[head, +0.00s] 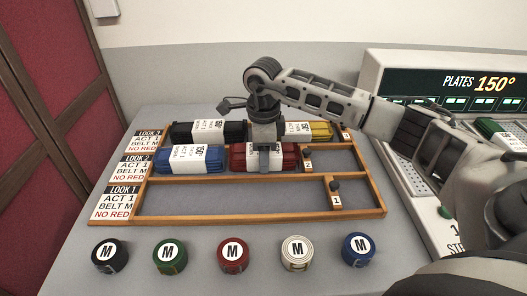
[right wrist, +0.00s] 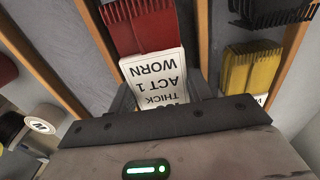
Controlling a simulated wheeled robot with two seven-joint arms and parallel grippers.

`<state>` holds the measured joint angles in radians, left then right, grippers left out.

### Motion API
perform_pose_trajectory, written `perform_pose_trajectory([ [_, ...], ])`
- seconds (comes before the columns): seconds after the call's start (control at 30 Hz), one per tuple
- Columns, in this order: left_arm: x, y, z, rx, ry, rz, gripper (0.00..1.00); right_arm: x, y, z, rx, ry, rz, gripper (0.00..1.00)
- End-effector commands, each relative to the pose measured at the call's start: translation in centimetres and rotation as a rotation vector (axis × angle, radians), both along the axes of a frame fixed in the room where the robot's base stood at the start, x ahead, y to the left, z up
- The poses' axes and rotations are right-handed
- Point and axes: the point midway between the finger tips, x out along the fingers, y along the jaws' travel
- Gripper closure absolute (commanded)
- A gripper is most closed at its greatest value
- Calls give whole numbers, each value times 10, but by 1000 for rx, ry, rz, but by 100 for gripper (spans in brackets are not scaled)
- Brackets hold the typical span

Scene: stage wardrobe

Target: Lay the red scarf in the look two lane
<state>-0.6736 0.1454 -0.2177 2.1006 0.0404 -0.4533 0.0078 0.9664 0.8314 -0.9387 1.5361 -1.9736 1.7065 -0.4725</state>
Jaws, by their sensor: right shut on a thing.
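The red scarf (head: 285,155), folded in a white paper band, is in the look two lane (head: 318,168), right of the folded blue scarf (head: 178,159). My right gripper (head: 264,145) comes down from above and is shut on its banded middle, hiding part of it. In the right wrist view the red scarf (right wrist: 146,30) lies between two wooden dividers, its band reading thick, act 1, worn. I cannot tell whether it rests fully on the lane floor. The look two card (head: 138,169) reads act 1, belt M, no red. My left gripper is not in view.
The look three lane behind holds a black scarf (head: 183,132) and a yellow scarf (head: 312,129). The look one lane (head: 230,197) in front is empty. Several rolled belts, one red (head: 233,256), line the table front.

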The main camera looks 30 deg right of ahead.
Motion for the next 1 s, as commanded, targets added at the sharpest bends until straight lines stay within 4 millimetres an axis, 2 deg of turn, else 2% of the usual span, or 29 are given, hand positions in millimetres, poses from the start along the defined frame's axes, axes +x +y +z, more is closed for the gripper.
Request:
perform_pose_trajectory([
  [0.17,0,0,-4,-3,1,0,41,0,0,-4,1,-1,-1,76],
  [0.2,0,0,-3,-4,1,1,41,0,0,-2,1,-1,-1,41],
  [0.47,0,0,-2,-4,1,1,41,0,0,-2,0,0,-1,41],
  [0.6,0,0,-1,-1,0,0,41,1,0,6,1,-3,-1,41],
  [0.77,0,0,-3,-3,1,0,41,1,0,33,0,-6,0,41],
  [1.0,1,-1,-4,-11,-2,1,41,1,0,86,1,-6,-1,41],
])
